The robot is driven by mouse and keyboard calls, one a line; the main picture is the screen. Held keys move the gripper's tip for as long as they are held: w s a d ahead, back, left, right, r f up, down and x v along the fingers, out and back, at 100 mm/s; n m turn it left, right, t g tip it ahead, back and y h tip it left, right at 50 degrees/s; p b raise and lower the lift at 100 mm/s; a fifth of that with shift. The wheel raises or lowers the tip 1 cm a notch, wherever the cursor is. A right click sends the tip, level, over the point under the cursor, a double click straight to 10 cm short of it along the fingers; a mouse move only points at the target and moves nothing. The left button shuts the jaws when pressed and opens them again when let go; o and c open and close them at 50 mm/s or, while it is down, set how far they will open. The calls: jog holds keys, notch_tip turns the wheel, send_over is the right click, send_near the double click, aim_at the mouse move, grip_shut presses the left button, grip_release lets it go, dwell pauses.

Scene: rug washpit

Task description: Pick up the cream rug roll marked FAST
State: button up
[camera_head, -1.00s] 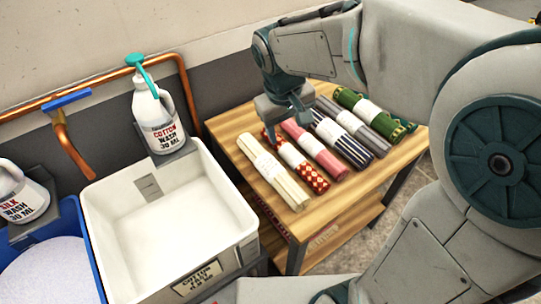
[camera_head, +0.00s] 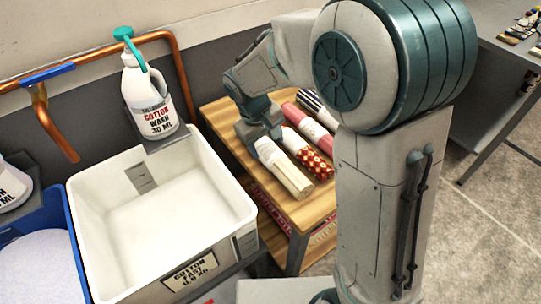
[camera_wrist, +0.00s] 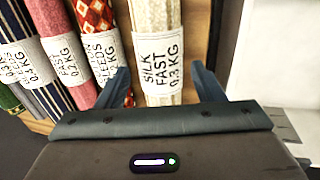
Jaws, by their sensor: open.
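The cream rug roll (camera_head: 290,177) lies nearest the white tub on the wooden table. In the wrist view its white band (camera_wrist: 160,62) reads SILK FAST 0.3 KG. My gripper (camera_head: 262,146) is over its far part and hides some of it. In the wrist view my gripper (camera_wrist: 163,78) is open, with one finger on each side of the cream roll. The left finger lies between it and the red diamond-patterned roll (camera_wrist: 95,15). I cannot tell whether the fingers touch the cream roll.
A pink roll (camera_wrist: 60,20) and a striped roll (camera_wrist: 18,25) lie beyond the red one. The white tub (camera_head: 150,215) stands left of the wooden table (camera_head: 215,120). A COTTON WASH bottle (camera_head: 147,100) stands behind the tub. A grey bench (camera_head: 500,95) is at right.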

aim_at(268, 149)
jog(key=shift+w+b+x, duration=0.1)
jog(key=shift+b+x, duration=0.05)
jog(key=shift+x, duration=1.2)
jog(key=shift+w+b+x, duration=0.15)
jog(key=shift+x, duration=1.2)
jog(key=shift+a+r, duration=0.1)
jog(key=c, duration=0.9)
